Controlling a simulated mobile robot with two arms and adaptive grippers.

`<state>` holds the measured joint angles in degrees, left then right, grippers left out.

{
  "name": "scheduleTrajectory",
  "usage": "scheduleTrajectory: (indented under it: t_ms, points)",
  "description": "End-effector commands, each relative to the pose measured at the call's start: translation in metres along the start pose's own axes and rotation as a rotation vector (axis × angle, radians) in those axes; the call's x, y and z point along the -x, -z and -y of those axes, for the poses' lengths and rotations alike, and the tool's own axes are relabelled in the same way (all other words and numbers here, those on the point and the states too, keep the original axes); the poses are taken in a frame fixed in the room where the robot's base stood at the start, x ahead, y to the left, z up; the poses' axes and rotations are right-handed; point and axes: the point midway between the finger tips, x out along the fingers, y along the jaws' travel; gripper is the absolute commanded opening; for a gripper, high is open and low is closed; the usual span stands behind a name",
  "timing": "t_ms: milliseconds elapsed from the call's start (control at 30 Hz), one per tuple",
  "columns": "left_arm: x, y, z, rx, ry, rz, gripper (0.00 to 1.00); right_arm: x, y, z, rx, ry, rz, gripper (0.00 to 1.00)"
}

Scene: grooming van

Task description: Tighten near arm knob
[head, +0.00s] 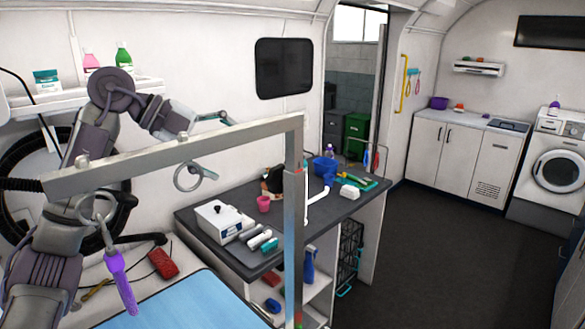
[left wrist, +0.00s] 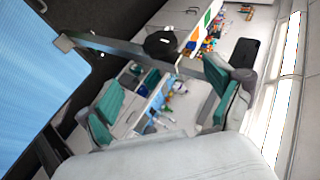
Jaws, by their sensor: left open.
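The grooming arm is a grey metal frame. Its top bar (head: 230,150) runs over the blue table (head: 185,303) to an upright post (head: 292,240). A small knob-like piece (head: 83,161) sits near the bar's near end, above a ring with a purple strap (head: 121,283). Another ring (head: 188,177) hangs mid-bar. Red and green parts show low on the post; I cannot tell which piece is the near arm knob. My left gripper (head: 215,117) is behind and above the bar, open and empty. In the left wrist view the bar (left wrist: 120,48) passes beyond its spread teal-padded fingers (left wrist: 160,100). My right gripper is out of view.
A dark counter (head: 215,250) behind the post holds a white box (head: 222,220), a pink cup (head: 263,204) and a blue vessel (head: 325,166). A shelf (head: 55,102) with bottles is at upper left. The floor (head: 440,260) at right is clear.

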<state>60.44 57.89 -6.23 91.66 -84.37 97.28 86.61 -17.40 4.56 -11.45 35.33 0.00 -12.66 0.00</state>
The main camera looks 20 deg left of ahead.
Motion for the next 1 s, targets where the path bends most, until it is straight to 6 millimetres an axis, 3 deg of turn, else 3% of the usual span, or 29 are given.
scheduleTrajectory:
  t_ms: [200, 533, 733, 1000]
  points:
    - [-0.042, 0.002, 0.002, -0.003, -0.002, -0.008, 0.91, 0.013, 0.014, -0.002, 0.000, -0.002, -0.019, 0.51]
    - [-0.106, 0.003, 0.002, -0.003, 0.001, -0.008, 0.91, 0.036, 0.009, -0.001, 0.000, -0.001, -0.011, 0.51]
    - [-0.126, 0.002, 0.001, -0.003, 0.002, -0.006, 0.91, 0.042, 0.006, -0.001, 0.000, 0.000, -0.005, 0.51]
    - [-0.130, 0.001, 0.000, -0.005, 0.003, -0.004, 0.91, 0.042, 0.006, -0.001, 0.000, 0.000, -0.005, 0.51]
